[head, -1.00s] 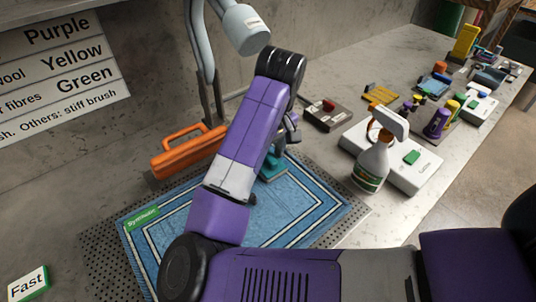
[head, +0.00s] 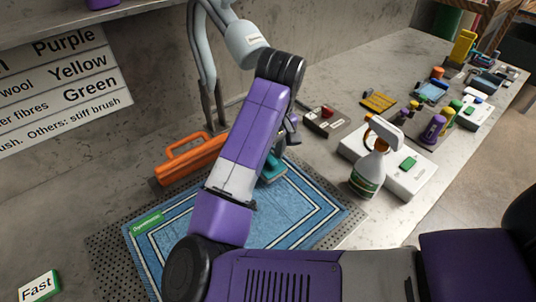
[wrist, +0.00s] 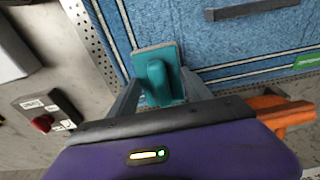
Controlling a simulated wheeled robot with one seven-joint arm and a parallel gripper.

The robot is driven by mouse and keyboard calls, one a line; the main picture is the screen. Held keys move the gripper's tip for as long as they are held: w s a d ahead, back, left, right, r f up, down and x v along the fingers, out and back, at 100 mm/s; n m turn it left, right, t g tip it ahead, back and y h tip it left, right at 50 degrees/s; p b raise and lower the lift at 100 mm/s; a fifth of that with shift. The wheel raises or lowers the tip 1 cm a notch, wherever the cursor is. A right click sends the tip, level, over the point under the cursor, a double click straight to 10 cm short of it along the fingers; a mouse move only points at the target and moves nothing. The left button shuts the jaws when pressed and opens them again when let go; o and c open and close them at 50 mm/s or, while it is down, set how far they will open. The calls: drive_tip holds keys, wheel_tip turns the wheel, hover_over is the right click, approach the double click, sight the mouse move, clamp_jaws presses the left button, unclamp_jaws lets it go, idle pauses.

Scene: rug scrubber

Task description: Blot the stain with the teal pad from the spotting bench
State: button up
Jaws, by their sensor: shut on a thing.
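The teal pad (wrist: 157,72) has a raised grip and a pale edge. My gripper (wrist: 160,88) is shut on that grip, one finger on each side. In the head view the teal pad (head: 273,172) shows beside my forearm, over the far right part of the blue rug (head: 300,205). I cannot tell whether it touches the rug. The rug has white border lines and a green label (head: 147,222). In the wrist view a dark strip (wrist: 250,9) lies across the rug at the top; I cannot tell whether it is a stain. My arm hides much of the rug.
An orange-handled tool (head: 188,158) lies at the rug's far left edge, near a grey lamp-like arm (head: 246,42). A spray bottle (head: 368,172) and white case (head: 408,178) stand to the right. A dark box with a red knob (head: 327,118) sits behind.

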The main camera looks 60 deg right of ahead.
drive_tip(key=shift+r+p, duration=2.4)
drive_tip(key=shift+p, duration=0.25)
drive_tip(key=shift+f, duration=0.1)
